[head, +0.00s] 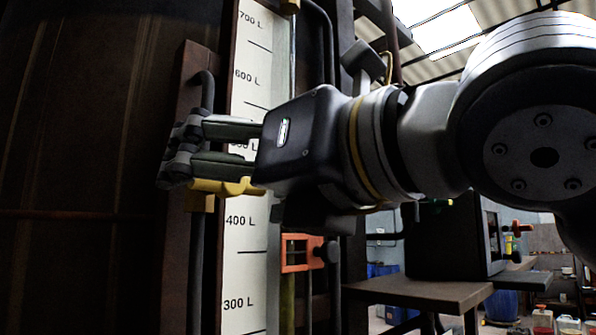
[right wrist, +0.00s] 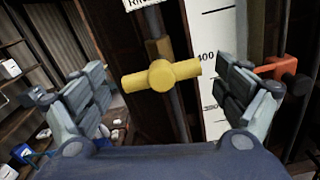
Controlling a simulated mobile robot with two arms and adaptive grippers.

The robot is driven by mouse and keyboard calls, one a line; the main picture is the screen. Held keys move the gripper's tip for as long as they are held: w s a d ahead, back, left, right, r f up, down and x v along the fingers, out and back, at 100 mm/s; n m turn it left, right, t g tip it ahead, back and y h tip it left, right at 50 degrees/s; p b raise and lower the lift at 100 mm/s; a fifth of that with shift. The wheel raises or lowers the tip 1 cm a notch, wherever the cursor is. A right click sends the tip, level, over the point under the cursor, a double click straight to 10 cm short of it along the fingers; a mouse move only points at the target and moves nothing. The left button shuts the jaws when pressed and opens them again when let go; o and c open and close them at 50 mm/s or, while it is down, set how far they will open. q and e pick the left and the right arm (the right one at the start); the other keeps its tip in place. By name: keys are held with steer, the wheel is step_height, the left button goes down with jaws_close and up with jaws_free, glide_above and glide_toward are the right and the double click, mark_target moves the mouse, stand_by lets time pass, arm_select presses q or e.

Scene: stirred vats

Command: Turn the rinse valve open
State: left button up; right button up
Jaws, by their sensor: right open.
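The rinse valve is a yellow T-shaped handle (head: 222,187) on a thin vertical dark pipe beside the level scale. In the right wrist view the handle (right wrist: 160,75) lies crosswise to the pipe, with a round hub in its middle. My right gripper (head: 181,152) reaches in from the right and hides part of the handle in the head view. In the right wrist view its open fingers (right wrist: 166,88) stand to either side of the handle, with gaps at both ends. Nothing is held. My left gripper is not in view.
The white level scale (head: 245,290) stands right of the pipe. An orange-red bracket (head: 300,253) sits on the gauge beside it. A dark vat wall (head: 80,150) fills the left. A table (head: 425,291) with a dark box (head: 440,240) is at the lower right.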

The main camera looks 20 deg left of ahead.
steer(key=shift+p+x, duration=0.35)
steer(key=shift+x, duration=0.7)
steer(key=shift+w+a, duration=0.15)
steer(key=shift+a, duration=0.15)
steer(key=c, duration=0.9)
